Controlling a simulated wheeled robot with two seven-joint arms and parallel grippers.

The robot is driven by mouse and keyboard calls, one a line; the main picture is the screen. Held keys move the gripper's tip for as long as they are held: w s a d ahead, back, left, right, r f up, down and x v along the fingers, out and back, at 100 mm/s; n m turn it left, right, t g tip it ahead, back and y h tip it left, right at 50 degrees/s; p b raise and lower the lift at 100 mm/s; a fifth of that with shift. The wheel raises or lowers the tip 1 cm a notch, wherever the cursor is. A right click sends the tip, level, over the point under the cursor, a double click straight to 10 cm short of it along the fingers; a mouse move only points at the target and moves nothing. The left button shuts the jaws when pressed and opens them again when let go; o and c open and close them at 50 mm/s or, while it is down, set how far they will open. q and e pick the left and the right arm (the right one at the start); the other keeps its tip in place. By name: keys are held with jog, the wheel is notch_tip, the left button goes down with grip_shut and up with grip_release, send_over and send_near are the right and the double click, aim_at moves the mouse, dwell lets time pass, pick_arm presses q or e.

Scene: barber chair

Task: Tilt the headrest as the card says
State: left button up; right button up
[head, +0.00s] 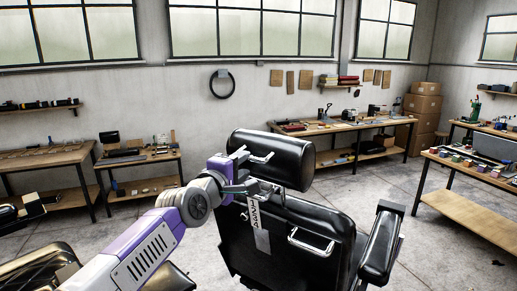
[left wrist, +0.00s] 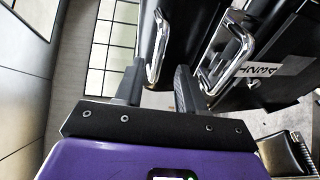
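The black padded headrest (head: 290,158) sits atop the black barber chair's back (head: 285,235), with a chrome handle (head: 262,157) on its near side. A white card (head: 262,238) hangs on the backrest; its letters, seen sideways, look like "DOWN" but are not fully clear. My left gripper (head: 240,170) is at the headrest's left, close to the handle. In the left wrist view its two dark fingers (left wrist: 158,85) are apart, with the end of the headrest handle (left wrist: 158,48) seen between them; I cannot tell whether they touch it. My right gripper is out of view.
A second chrome handle (head: 310,244) is on the backrest, and it shows close by in the left wrist view (left wrist: 232,50). A padded armrest (head: 381,245) stands at the right. Workbenches (head: 345,125) line the back wall. Floor is free between chair and benches.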

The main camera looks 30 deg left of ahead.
aim_at(249, 159)
pick_arm(q)
jog(key=w, duration=0.2)
jog(key=w+p, duration=0.2)
jog(key=w, duration=0.1)
jog(key=shift+w+a, duration=0.3)
jog(key=shift+s, duration=0.15)
jog(key=shift+c, duration=1.3)
jog(key=shift+w, duration=0.2)
grip_shut()
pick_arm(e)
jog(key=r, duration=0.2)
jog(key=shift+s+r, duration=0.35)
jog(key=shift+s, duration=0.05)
